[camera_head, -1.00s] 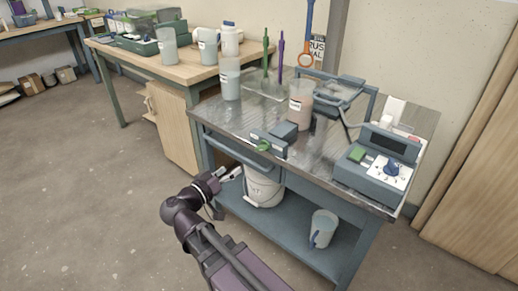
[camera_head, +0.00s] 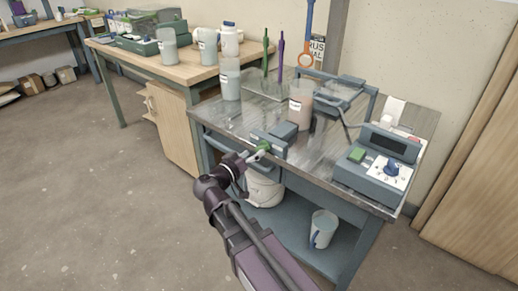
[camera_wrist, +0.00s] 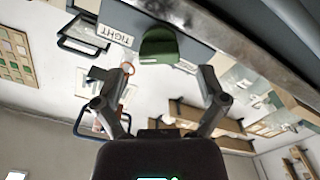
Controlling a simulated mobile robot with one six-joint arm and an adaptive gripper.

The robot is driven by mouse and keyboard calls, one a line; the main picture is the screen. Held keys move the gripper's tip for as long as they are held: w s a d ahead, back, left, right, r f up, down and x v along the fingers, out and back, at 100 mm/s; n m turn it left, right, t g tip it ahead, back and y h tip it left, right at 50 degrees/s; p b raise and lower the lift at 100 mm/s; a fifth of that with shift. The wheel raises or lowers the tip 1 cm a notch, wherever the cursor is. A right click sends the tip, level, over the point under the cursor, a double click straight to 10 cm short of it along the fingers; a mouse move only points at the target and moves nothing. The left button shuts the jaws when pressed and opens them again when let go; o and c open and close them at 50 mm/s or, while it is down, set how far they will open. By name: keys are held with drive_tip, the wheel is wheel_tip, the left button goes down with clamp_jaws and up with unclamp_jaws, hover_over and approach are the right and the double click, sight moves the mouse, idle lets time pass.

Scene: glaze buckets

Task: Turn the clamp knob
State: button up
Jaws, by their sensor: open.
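The green clamp knob (camera_head: 264,146) sits on the front of a blue-grey clamp block (camera_head: 286,132) at the front edge of the metal-topped table. My gripper (camera_head: 257,154) is just in front of the knob, and its fingertips partly overlap it in the head view. In the wrist view the green knob (camera_wrist: 160,45) is at upper centre, beside a white label reading TIGHT (camera_wrist: 108,30). My gripper's two fingers (camera_wrist: 167,74) are spread apart, one to each side below the knob. They hold nothing, and a gap shows between them and the knob.
A pinkish jug (camera_head: 301,104) stands behind the clamp, and a control box (camera_head: 378,160) with a dial is to the right. A white bucket (camera_head: 265,188) and a jug (camera_head: 323,229) are on the lower shelf. The floor at left is clear.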

sight(258, 149)
drive_tip(key=shift+x, duration=1.65)
drive_tip(key=c, duration=1.2)
drive_tip(key=shift+o, duration=0.2)
drive_tip(key=shift+a, duration=0.15)
